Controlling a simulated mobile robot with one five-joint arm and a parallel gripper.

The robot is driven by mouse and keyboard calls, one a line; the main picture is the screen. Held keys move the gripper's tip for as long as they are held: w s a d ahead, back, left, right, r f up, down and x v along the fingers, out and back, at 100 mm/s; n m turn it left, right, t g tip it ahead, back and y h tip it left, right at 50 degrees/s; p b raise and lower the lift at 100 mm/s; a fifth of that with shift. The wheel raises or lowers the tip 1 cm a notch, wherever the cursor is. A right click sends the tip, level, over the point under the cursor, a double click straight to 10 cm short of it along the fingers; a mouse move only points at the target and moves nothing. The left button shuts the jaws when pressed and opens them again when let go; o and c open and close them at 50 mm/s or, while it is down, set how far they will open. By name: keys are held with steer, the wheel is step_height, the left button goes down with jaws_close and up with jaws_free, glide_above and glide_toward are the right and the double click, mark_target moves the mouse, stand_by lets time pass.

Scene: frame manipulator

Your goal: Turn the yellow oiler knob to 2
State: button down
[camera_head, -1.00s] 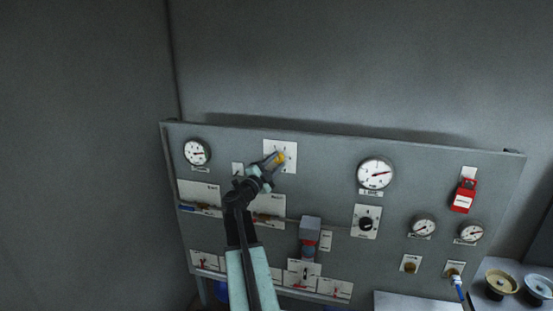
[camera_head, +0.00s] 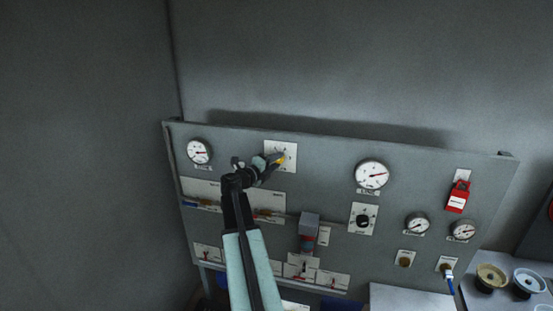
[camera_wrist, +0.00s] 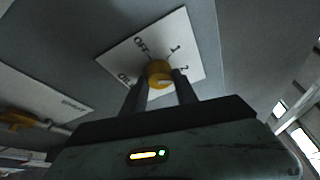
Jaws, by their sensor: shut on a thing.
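The yellow oiler knob (camera_wrist: 159,71) sits on a white plate (camera_wrist: 190,50) marked OFF, 1 and 2 in the wrist view. In the head view the knob (camera_head: 281,159) shows as a small yellow spot on its white plate (camera_head: 289,148), near the top of the panel. My gripper (camera_wrist: 160,84) is shut on the knob, with one dark finger on each side of it. In the head view my gripper (camera_head: 276,160) reaches the knob from the lower left and covers part of the plate. I cannot tell exactly which mark the knob points to.
In the wrist view a brass-coloured valve (camera_wrist: 18,119) is at the left. The wall above the panel is bare.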

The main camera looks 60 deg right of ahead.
steer(key=shift+m, duration=0.3)
steer(key=c, duration=0.9)
jaws_free()
steer(key=shift+c, duration=0.2)
